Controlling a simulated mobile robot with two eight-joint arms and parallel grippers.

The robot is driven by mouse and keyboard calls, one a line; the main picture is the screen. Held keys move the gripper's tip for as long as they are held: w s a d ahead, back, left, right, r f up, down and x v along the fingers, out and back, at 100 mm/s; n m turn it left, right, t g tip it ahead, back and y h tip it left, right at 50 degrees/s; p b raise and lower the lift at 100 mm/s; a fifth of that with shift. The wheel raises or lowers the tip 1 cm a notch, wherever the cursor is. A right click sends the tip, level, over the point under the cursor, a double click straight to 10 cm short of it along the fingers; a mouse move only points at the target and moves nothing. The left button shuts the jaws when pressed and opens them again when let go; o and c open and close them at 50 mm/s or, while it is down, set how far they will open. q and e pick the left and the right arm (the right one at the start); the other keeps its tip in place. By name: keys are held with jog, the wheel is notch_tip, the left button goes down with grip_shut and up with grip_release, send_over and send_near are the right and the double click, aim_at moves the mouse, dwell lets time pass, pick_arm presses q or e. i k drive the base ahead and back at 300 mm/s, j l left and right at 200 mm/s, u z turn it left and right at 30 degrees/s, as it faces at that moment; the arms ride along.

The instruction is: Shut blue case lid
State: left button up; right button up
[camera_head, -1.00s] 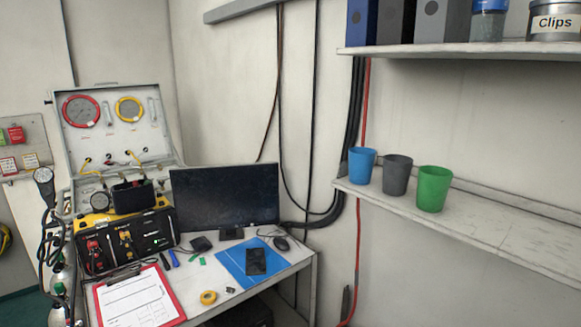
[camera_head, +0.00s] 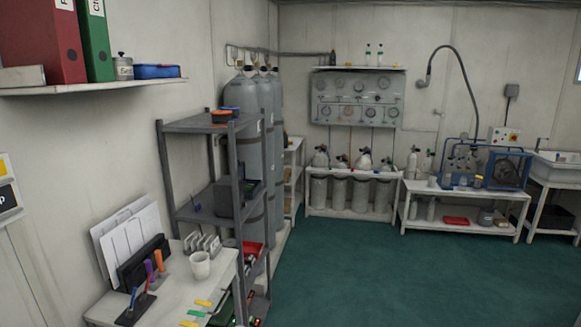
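A small blue case-like box (camera_head: 157,71) sits on the wall shelf at the upper left, right of a small grey jar. It is too small and seen too much from the side to tell whether its lid is open or shut. No other blue case with a lid is clear in this view. Neither of my grippers is in view.
The wall shelf (camera_head: 60,88) also holds red and green binders. Below, a white table (camera_head: 215,285) carries a paper rack, pens and a mug (camera_head: 200,266). A grey rack (camera_head: 188,125) stands beside tall gas cylinders. The green floor (camera_head: 400,280) is clear.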

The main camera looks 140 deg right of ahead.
aim_at(241, 168)
jog(key=z, duration=4.3)
jog(key=i+l, duration=0.2)
jog(key=i, duration=0.25)
jog(key=i+l, duration=0.2)
jog(key=i, duration=0.25)
jog(key=i+l, duration=0.2)
jog(key=i, duration=0.2)
jog(key=i+l, duration=0.2)
jog(key=i, duration=0.25)
jog(key=i+l, duration=0.2)
jog(key=i, duration=0.25)
